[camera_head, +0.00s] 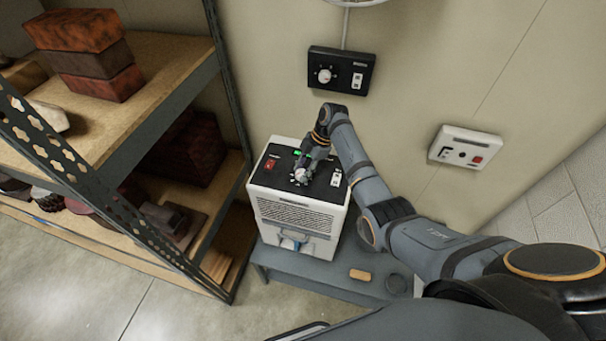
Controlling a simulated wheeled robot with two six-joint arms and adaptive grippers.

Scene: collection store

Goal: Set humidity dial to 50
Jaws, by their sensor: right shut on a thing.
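A white humidifier-like box (297,214) with a black top panel stands on a low grey bench. A round pale dial (301,178) with marks around it sits on the black panel. My right gripper (304,170) reaches down to the panel from above and is shut on the dial. The gripper partly covers the dial, and its numbers are too small to read. A red switch (270,163) is on the panel's left, a small green display (298,153) near its back edge, and a white switch plate (336,179) on its right. My left gripper is not in view.
A black wall unit (341,72) with another knob is above the box. A white wall panel (465,147) with a red button is to the right. A metal shelf (160,65) with bricks stands close on the left. The bench (325,285) holds a tan block (360,275) and a dark disc (396,284).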

